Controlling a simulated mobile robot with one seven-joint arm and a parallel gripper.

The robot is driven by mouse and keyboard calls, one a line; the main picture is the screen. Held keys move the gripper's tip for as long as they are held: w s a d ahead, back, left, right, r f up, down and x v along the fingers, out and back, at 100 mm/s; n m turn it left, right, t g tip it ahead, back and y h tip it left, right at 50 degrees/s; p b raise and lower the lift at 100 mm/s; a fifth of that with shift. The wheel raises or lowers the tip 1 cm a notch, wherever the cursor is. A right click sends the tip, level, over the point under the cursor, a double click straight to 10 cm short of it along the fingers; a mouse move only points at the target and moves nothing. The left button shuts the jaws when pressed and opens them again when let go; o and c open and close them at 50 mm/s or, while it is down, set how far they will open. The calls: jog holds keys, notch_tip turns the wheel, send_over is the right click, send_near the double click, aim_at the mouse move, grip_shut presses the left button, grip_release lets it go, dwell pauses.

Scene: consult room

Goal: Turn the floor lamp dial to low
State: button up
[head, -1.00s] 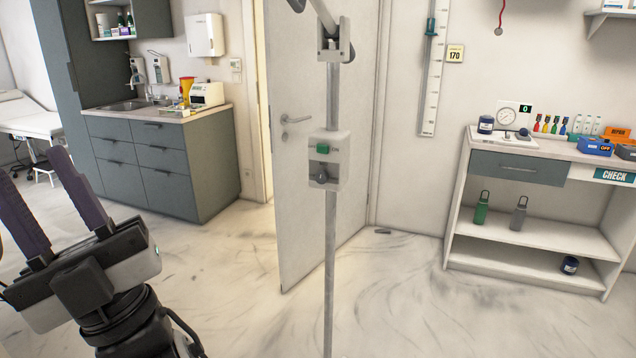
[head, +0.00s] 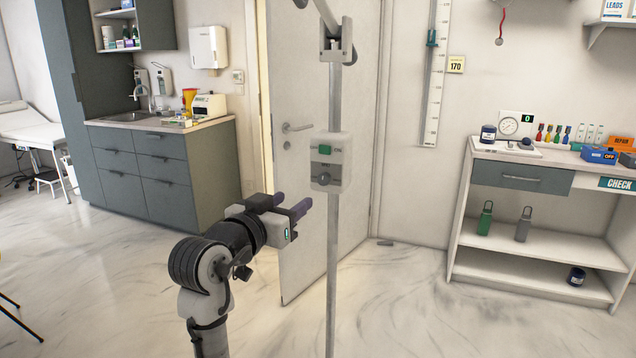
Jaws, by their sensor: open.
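The floor lamp's grey pole (head: 332,255) stands upright in front of a door, in the middle of the head view. A pale control box (head: 345,150) is fixed on the pole. It has a green button (head: 325,150) and, below it, a round grey dial (head: 324,179). The dial's setting is too small to read. My gripper (head: 298,204) is open and empty, its purple fingers pointing right toward the pole. In the picture it sits just left of and below the dial, apparently apart from it; the depth gap is hard to tell.
A white door (head: 300,95) stands ajar behind the lamp. A grey sink cabinet (head: 165,165) is at the left. A shelf unit (head: 535,263) with bottles and small boxes is at the right. The floor around the pole looks clear.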

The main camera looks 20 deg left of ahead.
aim_at(322, 180)
jog(key=w+p, duration=0.1)
jog(key=w, duration=0.2)
jog(key=w+d, duration=0.1)
jog(key=w, duration=0.2)
jog(key=w+p, duration=0.1)
jog(key=w, duration=0.3)
jog(key=shift+d+r+p, duration=0.15)
jog(key=shift+d+p, duration=0.1)
jog(key=shift+p, duration=0.05)
jog(key=shift+w+d, duration=0.1)
jog(key=shift+w, duration=0.75)
jog(key=c, duration=1)
